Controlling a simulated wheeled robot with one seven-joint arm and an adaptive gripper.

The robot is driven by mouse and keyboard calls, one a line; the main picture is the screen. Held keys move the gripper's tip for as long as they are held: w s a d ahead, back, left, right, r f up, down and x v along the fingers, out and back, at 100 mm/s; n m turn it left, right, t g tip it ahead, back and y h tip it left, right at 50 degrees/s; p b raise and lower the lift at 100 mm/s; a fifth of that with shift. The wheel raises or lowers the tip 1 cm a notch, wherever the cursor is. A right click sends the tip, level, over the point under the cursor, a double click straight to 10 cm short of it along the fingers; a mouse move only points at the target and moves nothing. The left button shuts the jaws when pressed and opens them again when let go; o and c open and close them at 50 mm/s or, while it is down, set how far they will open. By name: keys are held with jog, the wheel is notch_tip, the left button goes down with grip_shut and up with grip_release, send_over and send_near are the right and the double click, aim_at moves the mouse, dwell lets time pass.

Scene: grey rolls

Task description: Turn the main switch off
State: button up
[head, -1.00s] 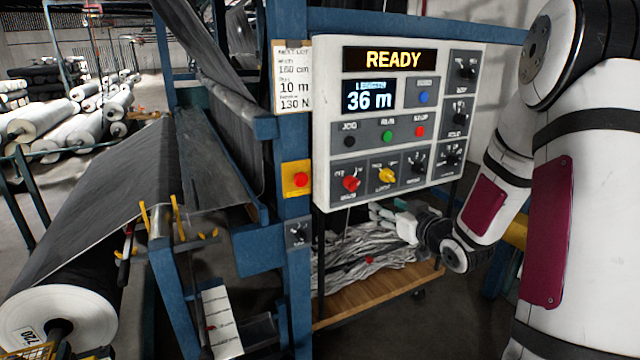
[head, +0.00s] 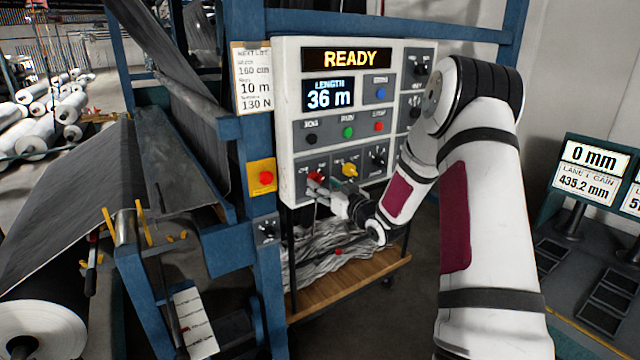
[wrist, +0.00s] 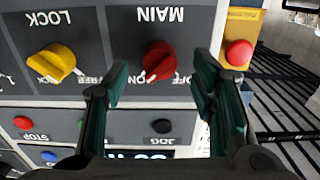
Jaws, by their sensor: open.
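The main switch is a red knob (wrist: 158,62) under the label MAIN, which reads upside down in the wrist view. Its grip is tilted, with its lower end near the ON mark; OFF is printed to the right. My gripper (wrist: 161,76) is open, with one dark green finger pad on each side of the knob. No clear contact shows. In the head view the red knob (head: 315,177) is partly covered by my gripper (head: 318,188), which is at the lower left of the control panel (head: 290,90).
The yellow LOCK knob (wrist: 52,63) is beside the main switch. A red button on a yellow box (head: 264,178) is at the panel's left. Green, red and black push buttons sit in the row above. The display (head: 346,59) reads READY.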

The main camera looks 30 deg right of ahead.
aim_at(317, 180)
jog(key=shift+w, duration=1.35)
jog(key=shift+c, duration=0.3)
jog(key=c, duration=1.1)
